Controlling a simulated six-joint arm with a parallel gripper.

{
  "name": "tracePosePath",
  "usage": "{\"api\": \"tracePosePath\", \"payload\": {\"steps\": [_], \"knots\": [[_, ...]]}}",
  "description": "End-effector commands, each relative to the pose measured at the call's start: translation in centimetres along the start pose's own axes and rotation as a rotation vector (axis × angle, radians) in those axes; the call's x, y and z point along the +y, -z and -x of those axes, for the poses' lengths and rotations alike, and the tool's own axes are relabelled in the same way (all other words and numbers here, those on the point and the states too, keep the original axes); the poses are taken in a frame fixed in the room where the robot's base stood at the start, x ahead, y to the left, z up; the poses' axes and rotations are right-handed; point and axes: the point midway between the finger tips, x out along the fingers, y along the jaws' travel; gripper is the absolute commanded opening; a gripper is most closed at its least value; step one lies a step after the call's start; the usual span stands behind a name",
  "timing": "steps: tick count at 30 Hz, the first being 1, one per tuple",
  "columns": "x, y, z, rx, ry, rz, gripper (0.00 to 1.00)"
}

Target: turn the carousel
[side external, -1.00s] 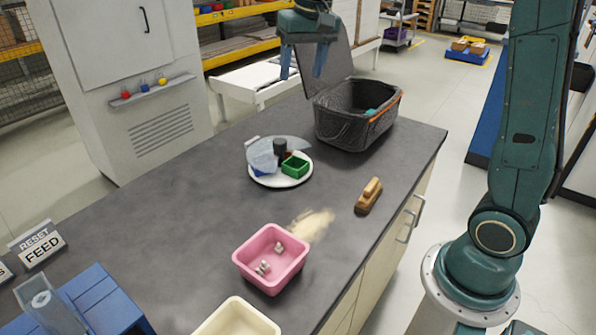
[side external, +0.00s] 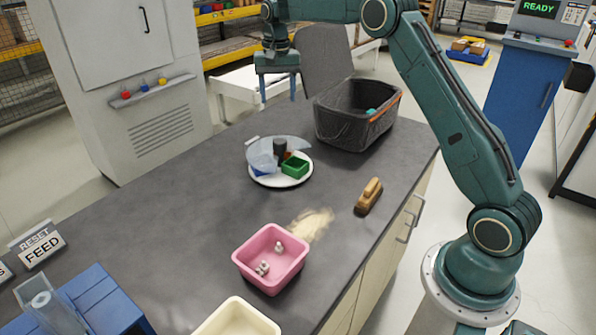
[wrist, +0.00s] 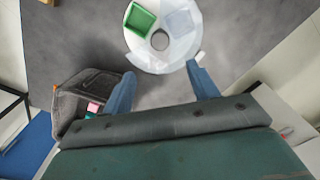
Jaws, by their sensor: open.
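The carousel (side external: 290,182) is a white round plate on the dark bench. It carries a green tray (side external: 295,167), a blue tray (side external: 259,171), a dark central post (side external: 280,147) and a clear cover over part of it. My gripper (side external: 278,101) is open and empty, pointing down above and behind the carousel, clear of it. In the wrist view the carousel (wrist: 150,62) is at the top, with the green tray (wrist: 140,19) on its left. The two blue fingers of my gripper (wrist: 161,70) are spread below its near edge.
A black lined bin (side external: 350,133) stands right of the carousel. A brush (side external: 369,196), a sawdust pile (side external: 312,224), a pink tub (side external: 271,259) with small metal parts and a cream tub (side external: 236,320) lie nearer. The bench left of the carousel is clear.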

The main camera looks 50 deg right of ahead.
Motion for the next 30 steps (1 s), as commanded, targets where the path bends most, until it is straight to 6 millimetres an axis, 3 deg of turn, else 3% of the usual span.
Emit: {"api": "tracePosePath", "payload": {"steps": [14,30], "knots": [[0.0,0.0,-1.4,-0.002,-0.001,-0.001,0.59],[0.0,0.0,-9.1,-0.004,-0.002,-0.001,0.59]]}}
